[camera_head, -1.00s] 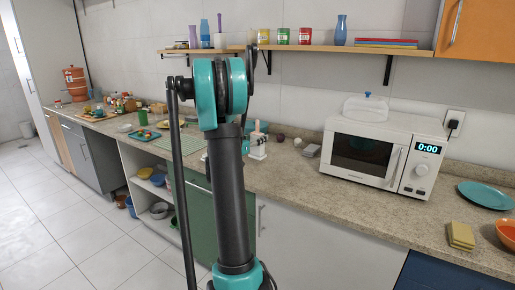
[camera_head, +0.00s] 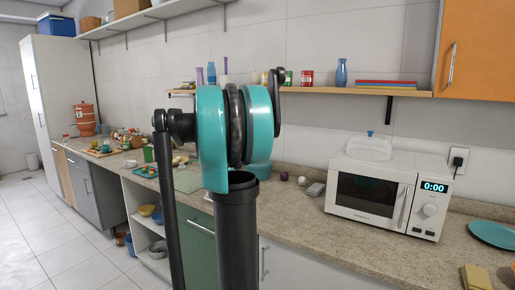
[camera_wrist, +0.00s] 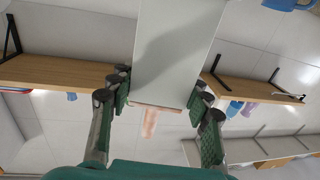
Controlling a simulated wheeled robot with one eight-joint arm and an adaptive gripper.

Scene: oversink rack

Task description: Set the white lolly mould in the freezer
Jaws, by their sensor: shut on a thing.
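The white lolly mould (camera_wrist: 178,45) fills the top middle of the wrist view as a pale, flat-sided block, with a pinkish piece at its lower end. My gripper (camera_wrist: 162,88) is shut on it, with one finger on each side. In the head view my arm's large teal joint stands in the middle, and the mould and gripper are hidden. I cannot identify a freezer for certain; a tall white cabinet (camera_head: 62,95) with long handles stands shut at the far left.
A white microwave (camera_head: 370,195) stands on the speckled counter (camera_head: 300,207) at the right. A wooden shelf (camera_head: 350,91) runs above. An orange wall cabinet (camera_head: 475,60) is at the upper right. Open shelving (camera_head: 150,225) lies under the counter. The tiled floor (camera_head: 50,235) at left is clear.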

